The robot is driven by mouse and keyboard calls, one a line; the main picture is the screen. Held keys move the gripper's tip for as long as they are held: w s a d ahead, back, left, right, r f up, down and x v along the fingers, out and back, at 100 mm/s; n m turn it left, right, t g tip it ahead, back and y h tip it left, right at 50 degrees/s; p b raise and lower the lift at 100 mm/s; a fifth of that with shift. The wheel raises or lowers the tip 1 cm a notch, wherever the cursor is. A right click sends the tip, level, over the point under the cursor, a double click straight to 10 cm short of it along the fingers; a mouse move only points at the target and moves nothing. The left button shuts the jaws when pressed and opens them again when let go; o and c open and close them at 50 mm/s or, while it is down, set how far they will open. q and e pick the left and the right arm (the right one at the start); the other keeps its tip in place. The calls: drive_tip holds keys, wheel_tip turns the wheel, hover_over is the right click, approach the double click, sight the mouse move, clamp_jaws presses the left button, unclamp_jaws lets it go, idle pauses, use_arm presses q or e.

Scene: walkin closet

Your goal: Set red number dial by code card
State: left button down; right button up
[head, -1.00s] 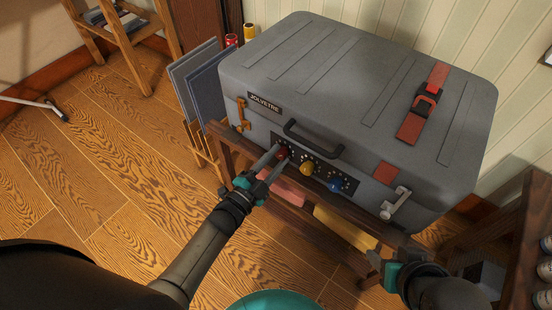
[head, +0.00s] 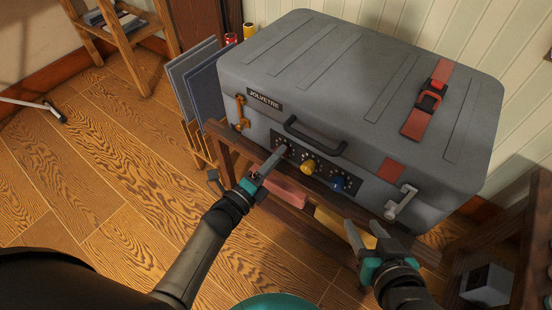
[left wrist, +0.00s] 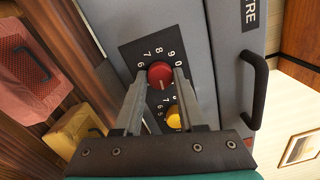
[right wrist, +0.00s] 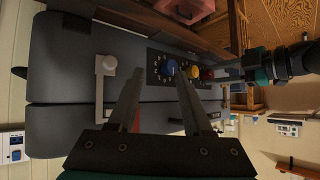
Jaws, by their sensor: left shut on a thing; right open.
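The red number dial (left wrist: 160,74) sits on a dark panel on the front of the grey suitcase (head: 350,90). White numerals, including 6, 7, 8, 9 and 0, ring it. My left gripper (head: 280,151) is shut on the red dial, one finger on each side in the left wrist view. In the head view its fingers hide the dial. A yellow dial (head: 308,167) and a blue dial (head: 337,184) are beside it. My right gripper (head: 368,231) is open and empty, low in front of the suitcase's right part. I cannot make out a code card.
The suitcase lies on a wooden rack (head: 246,153) with a red bundle (head: 290,196) and a yellow bundle (head: 345,228) below. A black handle (head: 314,138) and a grey latch (head: 402,202) stick out from its front.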

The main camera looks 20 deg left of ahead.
use_arm(q)
drive_tip(key=shift+m+b, duration=0.3)
drive_tip(key=shift+m, duration=1)
use_arm(e)
drive_tip(key=shift+w+a+r+t+y, duration=0.2)
drive_tip(key=shift+a+t+y, duration=0.1)
drive_tip(key=shift+a+t, duration=0.45)
use_arm(q)
drive_tip(key=c, duration=0.5)
unclamp_jaws()
drive_tip(key=shift+s, duration=0.1)
drive_tip(key=p+v, duration=0.3)
drive_tip(key=v, duration=1.2)
drive_tip(key=shift+a+p, duration=0.15)
drive_tip(key=shift+p, duration=0.2)
use_arm(e)
drive_tip(key=s+d+g+h, duration=0.3)
drive_tip(key=s+d+g, duration=0.2)
drive_tip(key=d+g, duration=0.1)
drive_tip(key=shift+s+d+h, duration=0.15)
drive_tip(key=shift+d+h, duration=0.15)
drive_tip(key=shift+d, duration=0.5)
drive_tip(key=shift+r, duration=0.1)
